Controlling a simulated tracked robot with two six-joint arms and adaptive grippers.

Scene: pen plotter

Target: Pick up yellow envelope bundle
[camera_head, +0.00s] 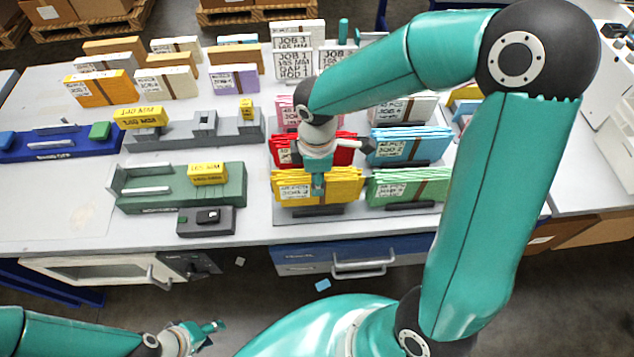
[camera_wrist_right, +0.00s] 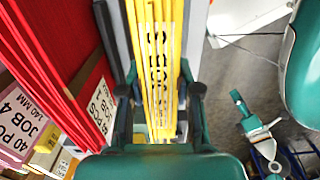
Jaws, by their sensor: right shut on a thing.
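The yellow envelope bundle (camera_head: 345,190) stands upright in the front left slot of the envelope rack, with a dark band and a white label. My right gripper (camera_head: 318,185) reaches down onto it from above. In the right wrist view the right gripper (camera_wrist_right: 158,115) has a finger on each side of the yellow bundle (camera_wrist_right: 155,45) and is shut on it. The bundle's lower edge is at the rack, and I cannot tell whether it is lifted. My left gripper (camera_head: 208,330) is low at the lower left, away from the table, its fingers apart and empty.
A red bundle (camera_head: 341,150) stands right behind the yellow one. A green bundle (camera_head: 408,190) is to its right and a blue one (camera_head: 412,145) behind that. A green fixture (camera_head: 135,197) and a grey block (camera_head: 192,222) stand to the left. The table front by the rack is clear.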

